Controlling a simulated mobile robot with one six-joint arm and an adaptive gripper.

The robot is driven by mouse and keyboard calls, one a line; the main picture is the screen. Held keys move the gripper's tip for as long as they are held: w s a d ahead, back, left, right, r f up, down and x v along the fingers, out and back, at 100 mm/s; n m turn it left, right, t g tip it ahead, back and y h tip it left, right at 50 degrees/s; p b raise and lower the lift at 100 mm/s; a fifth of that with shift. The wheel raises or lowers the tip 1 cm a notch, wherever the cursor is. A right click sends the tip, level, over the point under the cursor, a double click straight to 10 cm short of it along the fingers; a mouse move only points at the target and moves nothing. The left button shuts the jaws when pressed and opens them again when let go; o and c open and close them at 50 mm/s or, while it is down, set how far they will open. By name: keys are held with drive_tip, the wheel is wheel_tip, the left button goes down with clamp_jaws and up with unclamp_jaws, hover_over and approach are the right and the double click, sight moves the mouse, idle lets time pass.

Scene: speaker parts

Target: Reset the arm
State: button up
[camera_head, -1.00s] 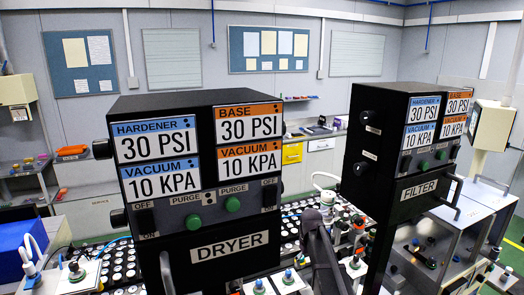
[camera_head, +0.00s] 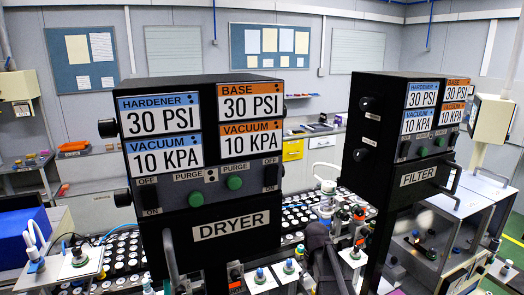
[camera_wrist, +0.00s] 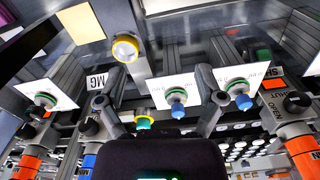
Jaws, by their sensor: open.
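My gripper (camera_wrist: 160,92) shows in the wrist view with its two grey fingers spread apart. No object is seen between them. Behind and around the fingers are white cards with green-and-blue fittings and a panel with orange and blue valves. In the head view a dark part of my arm (camera_head: 320,250) rises between the dryer and filter cabinets. The fingers cannot be made out clearly there.
The black DRYER cabinet (camera_head: 205,215) stands close in front, and the black FILTER cabinet (camera_head: 385,165) stands to its right. An orange valve (camera_wrist: 302,145) is near the gripper's right side.

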drive_tip(key=s+f+m+b, duration=0.1)
drive_tip(key=s+f+b, duration=0.2)
drive_tip(key=s, duration=0.4)
drive_tip(key=s+f+m+b, duration=0.1)
drive_tip(key=s+f+b, duration=0.2)
drive_tip(key=s, duration=0.5)
drive_tip(key=shift+s+f+m, duration=0.3)
drive_tip(key=shift+f, duration=0.05)
idle(0.8)
